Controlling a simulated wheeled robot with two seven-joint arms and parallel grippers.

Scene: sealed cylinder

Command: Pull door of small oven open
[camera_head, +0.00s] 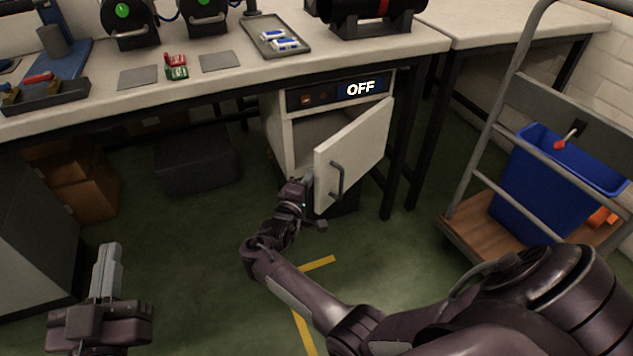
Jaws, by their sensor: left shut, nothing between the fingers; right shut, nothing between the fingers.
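The small oven (285,137) is a white cabinet under the workbench, with a dark top panel reading OFF (360,88). Its white door (362,140) stands partly open, swung outward with its hinge side on the right. A dark bar handle (337,181) is on the door's outer face near its free edge. My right gripper (308,180) is shut and empty at the door's free edge, left of the handle; its tips are partly hidden, and I cannot tell whether it touches the door. My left gripper (106,262) is shut and empty at the lower left, far from the oven.
The workbench (220,83) above holds a tray (268,37) and small parts. A cart (470,220) with a blue bin (555,185) stands at right. A dark box (195,160) and cardboard boxes (85,190) lie under the bench. Green floor is clear left of my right arm.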

